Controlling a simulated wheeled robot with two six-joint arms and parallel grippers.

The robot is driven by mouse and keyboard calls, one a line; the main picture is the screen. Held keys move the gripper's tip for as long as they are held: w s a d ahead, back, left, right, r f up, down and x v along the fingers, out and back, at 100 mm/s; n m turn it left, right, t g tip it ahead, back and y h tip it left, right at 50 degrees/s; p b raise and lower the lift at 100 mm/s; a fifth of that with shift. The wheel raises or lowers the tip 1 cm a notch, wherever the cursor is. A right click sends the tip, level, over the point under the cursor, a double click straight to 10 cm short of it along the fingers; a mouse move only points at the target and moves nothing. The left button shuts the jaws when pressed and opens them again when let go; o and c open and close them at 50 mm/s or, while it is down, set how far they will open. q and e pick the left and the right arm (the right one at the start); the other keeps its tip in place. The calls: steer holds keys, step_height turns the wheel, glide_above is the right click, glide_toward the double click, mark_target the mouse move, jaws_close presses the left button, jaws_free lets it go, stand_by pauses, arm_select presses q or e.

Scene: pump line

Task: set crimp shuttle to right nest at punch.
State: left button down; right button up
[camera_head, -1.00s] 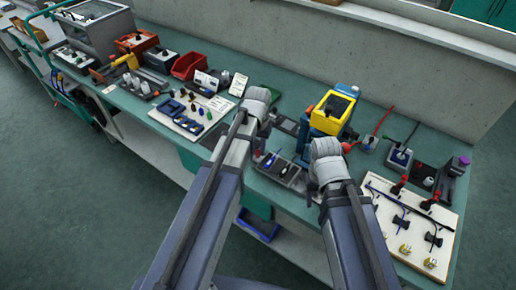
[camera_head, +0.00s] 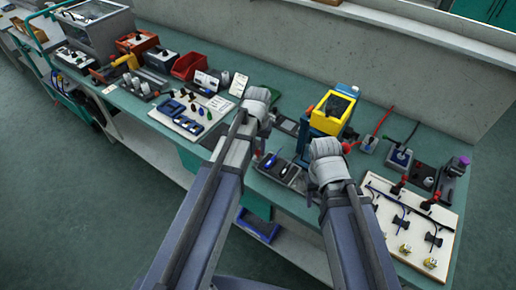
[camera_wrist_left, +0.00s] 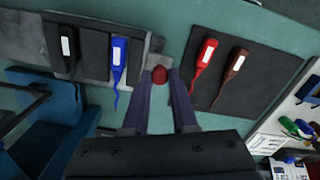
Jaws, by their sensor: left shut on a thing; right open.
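My left gripper (camera_wrist_left: 160,84) is shut on a small red knob (camera_wrist_left: 160,72), seen between its fingertips in the left wrist view. The knob sits over a grey strip (camera_wrist_left: 154,46) and seems to belong to the crimp shuttle; the rest of it is hidden. In the head view the left wrist (camera_head: 258,102) covers this spot. The punch, a yellow-topped blue machine (camera_head: 333,112), stands just right of the left wrist. I cannot make out its nests. My right gripper (camera_head: 312,194) is open, low in front of the punch and mostly hidden by its own arm.
In the left wrist view, a dark mat (camera_wrist_left: 92,92) holds black and blue tools, and another (camera_wrist_left: 262,68) holds red and brown ones. A white board (camera_head: 440,252) with fittings lies right. A red bin (camera_head: 190,66) and a part board (camera_head: 185,124) lie left.

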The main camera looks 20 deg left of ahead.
mark_target(275, 164)
arm_select(q)
steer(key=d, duration=0.2)
steer(key=s+d, duration=0.1)
steer(key=d, duration=0.1)
steer(key=s+d, duration=0.1)
steer(key=d, duration=0.1)
steer(key=shift+s+d, duration=0.2)
steer(key=shift+d, duration=0.1)
steer(key=c, duration=0.7)
jaws_free()
step_height(275, 164, up, 8)
steer(key=p, duration=0.7)
steer(key=shift+p, duration=0.4)
arm_select(e)
step_height(275, 164, up, 8)
